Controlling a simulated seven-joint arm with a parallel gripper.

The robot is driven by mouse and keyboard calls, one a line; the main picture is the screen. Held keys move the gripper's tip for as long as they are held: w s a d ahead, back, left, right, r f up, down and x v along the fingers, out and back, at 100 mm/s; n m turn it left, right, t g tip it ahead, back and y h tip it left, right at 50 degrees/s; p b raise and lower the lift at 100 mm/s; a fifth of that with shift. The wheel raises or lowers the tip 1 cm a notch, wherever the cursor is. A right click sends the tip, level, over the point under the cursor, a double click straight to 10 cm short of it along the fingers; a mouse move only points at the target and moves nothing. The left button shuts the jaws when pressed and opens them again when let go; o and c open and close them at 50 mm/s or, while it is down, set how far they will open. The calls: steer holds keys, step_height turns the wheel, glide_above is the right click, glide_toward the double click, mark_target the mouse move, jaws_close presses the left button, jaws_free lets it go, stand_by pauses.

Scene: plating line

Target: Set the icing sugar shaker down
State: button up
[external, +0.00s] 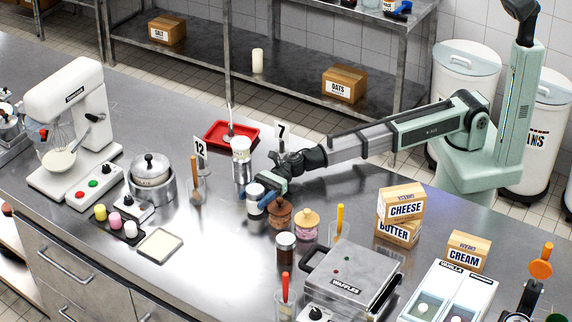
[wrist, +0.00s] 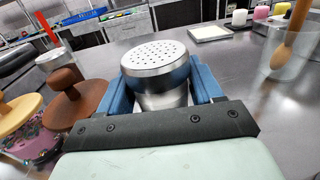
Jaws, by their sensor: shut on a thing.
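The icing sugar shaker (wrist: 155,72) is a metal can with a domed, perforated lid. In the wrist view it sits upright between the blue fingers of my gripper (wrist: 163,90), which is shut on it. The gripper hides its lower part. In the external view the shaker (external: 256,190) is at the end of my gripper (external: 262,198), over the middle of the counter. I cannot tell whether its base touches the steel counter (external: 205,245).
Brown (external: 280,212) and pink-and-tan (external: 307,224) knobbed items stand close to the gripper's right, with a dark jar (external: 286,247) in front. A white-topped canister (external: 241,149) and red tray (external: 231,134) are behind. Clear counter lies to the front left.

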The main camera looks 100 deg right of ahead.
steer(key=shift+f, duration=0.3)
steer(key=shift+f, duration=0.15)
steer(key=o, duration=0.9)
steer(key=shift+s+d, duration=0.15)
steer(key=shift+s, duration=0.05)
steer(key=v, duration=1.1)
steer(key=shift+s+d, duration=0.15)
steer(key=shift+d, duration=0.05)
steer(key=shift+r, duration=0.2)
